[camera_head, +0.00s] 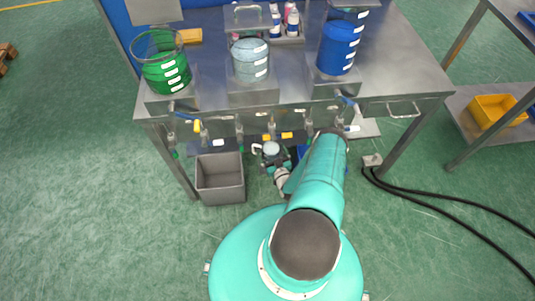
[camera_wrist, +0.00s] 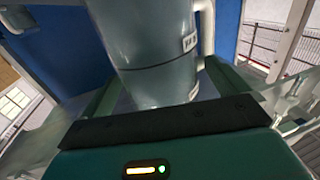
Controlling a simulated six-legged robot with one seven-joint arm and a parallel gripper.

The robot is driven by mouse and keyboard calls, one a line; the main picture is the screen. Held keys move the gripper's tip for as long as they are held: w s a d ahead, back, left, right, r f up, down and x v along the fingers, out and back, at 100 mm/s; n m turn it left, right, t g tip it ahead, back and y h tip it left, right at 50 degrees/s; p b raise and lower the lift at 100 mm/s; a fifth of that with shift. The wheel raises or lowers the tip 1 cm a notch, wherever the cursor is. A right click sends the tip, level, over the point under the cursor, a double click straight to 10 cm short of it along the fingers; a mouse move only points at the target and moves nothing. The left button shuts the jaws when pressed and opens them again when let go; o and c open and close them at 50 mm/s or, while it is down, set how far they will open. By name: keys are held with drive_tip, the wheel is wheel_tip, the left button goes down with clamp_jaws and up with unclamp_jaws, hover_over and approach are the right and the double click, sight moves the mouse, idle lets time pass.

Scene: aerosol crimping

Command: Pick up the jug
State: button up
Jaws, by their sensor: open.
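The jug (camera_wrist: 158,70) is a grey, glossy, cylindrical vessel with a handle on the right and a white label in the wrist view. It fills the space between the two fingers of my open gripper (camera_wrist: 165,85). I cannot tell whether either finger touches it. In the head view, the jug (camera_head: 271,147) appears small, with a pale round top and a white handle on its left, at the front of the steel table. My gripper (camera_head: 272,160) is at its near side there, partly hidden by my arm. The jug's base is hidden.
On the steel table (camera_head: 400,75) stand vessels of green (camera_head: 166,72), pale (camera_head: 250,60) and blue (camera_head: 338,47) contents, with taps below. A grey bin (camera_head: 220,178) is on the floor at left. Black cables (camera_head: 440,197) lie at right.

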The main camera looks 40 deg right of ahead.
drive_tip(key=shift+w+d, duration=0.15)
drive_tip(key=shift+w, duration=0.2)
drive_tip(key=c, duration=1.7)
drive_tip(key=shift+o, duration=0.2)
drive_tip(key=shift+r, duration=0.2)
drive_tip(key=shift+r, duration=0.5)
drive_tip(key=r+v, duration=0.2)
drive_tip(key=v, duration=1.6)
drive_tip(key=shift+s, duration=0.1)
